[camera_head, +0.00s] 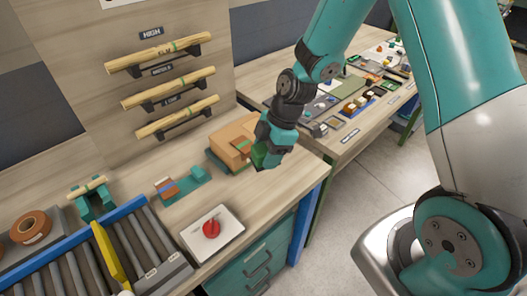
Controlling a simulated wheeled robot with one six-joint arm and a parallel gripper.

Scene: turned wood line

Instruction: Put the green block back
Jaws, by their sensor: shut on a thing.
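My gripper (264,148) is at the right end of the near bench, beside a light brown box (233,141). It is shut on a dark green block (258,157), which shows only in part below and left of the wrist. The fingers are mostly hidden by the wrist and block. I cannot tell whether the block touches the box or the bench.
A teal holder (193,184) with small brown and blue pieces stands left of the box. A white tray (230,237) bears a red round thing (211,228). A roller conveyor (125,255) runs at lower left. Turned wood pieces (168,91) hang on wall racks. Another bench (335,160) stands right, across a gap.

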